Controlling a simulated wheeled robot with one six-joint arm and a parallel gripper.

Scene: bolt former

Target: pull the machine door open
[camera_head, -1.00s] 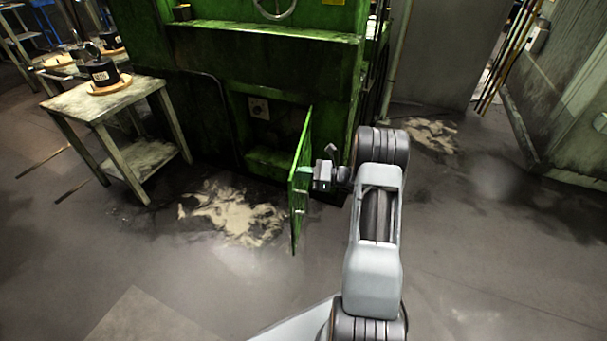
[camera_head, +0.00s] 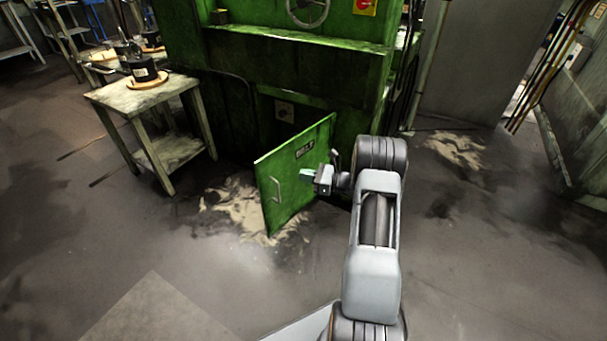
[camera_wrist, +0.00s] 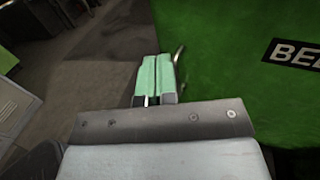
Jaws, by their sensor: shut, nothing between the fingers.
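The green machine door (camera_head: 290,195) stands partly open, hinged on its right side, with its outer face towards me. Its bar handle (camera_head: 276,188) is near the free left edge. My gripper (camera_head: 306,174) is shut and empty in front of the outer face, to the right of the handle; I cannot tell if it touches the door. In the wrist view the pale green fingers (camera_wrist: 156,77) are pressed together.
The green machine (camera_head: 300,60) stands behind the door, its lower opening dark. A worktable (camera_head: 125,98) with a black pot (camera_head: 143,70) is at the left. The floor in front of the door is clear, with pale stains (camera_head: 235,210).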

